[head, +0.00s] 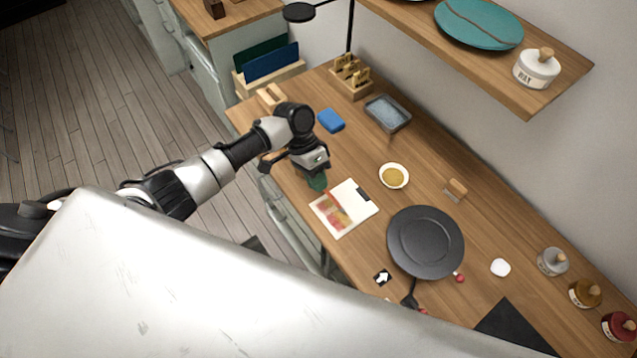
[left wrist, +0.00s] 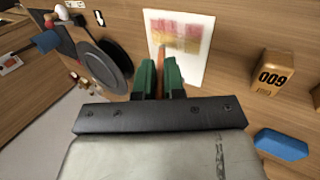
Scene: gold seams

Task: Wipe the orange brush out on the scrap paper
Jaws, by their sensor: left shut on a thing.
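My left gripper (head: 318,182) is shut on the orange brush and hangs over the near left edge of the scrap paper (head: 365,212). In the left wrist view its green fingers (left wrist: 159,80) stand on both sides of the orange brush (left wrist: 161,62). The brush points onto the scrap paper (left wrist: 190,62), which carries red and yellow smears. The head view shows a little of the orange brush (head: 327,194) below the fingers. Whether its tip touches the paper cannot be told. My right gripper does not show clearly in either view.
A dark round plate (head: 425,242) lies right of the paper, and a small bowl of gold powder (head: 394,176) behind it. A blue block (head: 330,120), a grey tray (head: 387,113) and a wooden rack (head: 350,80) stand farther back. Several jars line the right end.

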